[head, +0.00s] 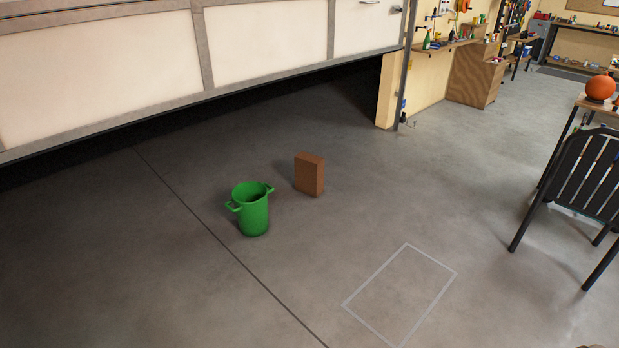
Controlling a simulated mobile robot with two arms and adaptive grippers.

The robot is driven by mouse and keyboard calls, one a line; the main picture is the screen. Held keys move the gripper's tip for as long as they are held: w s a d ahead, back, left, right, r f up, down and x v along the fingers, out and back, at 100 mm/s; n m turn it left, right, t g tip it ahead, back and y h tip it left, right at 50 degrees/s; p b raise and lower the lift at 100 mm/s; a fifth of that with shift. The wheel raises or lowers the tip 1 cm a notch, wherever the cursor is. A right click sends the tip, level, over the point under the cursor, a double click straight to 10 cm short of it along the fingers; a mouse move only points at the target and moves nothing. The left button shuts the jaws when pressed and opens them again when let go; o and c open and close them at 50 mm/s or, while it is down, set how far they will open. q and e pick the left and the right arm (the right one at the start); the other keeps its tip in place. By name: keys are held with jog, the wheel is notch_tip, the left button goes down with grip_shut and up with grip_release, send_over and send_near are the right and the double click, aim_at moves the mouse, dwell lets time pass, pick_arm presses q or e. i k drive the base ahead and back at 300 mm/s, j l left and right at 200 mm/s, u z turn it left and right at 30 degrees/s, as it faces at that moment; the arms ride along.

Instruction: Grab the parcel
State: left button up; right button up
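The parcel (308,175) is a brown box standing upright on the grey concrete floor, near the middle of the head view. It is behind and to the right of a green bucket, with a small gap between them. Nothing holds it. Neither of my grippers shows in the head view.
The green two-handled bucket (252,210) stands on the floor. A light rectangle outline (401,296) marks the floor at front right. A partly raised garage door (265,45) hangs at the back. A black chair (590,172) and table with an orange ball (600,88) stand right.

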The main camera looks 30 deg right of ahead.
aim_at(308, 168)
jog(key=i+l+z, duration=0.45)
jog(key=i, duration=0.7)
jog(key=i+l+z, duration=0.1)
jog(key=i+z, duration=0.4)
jog(key=i, duration=0.65)
jog(key=i+z, duration=0.2)
jog(key=i, duration=0.65)
jog(key=i+z, duration=0.25)
jog(key=i, duration=0.65)
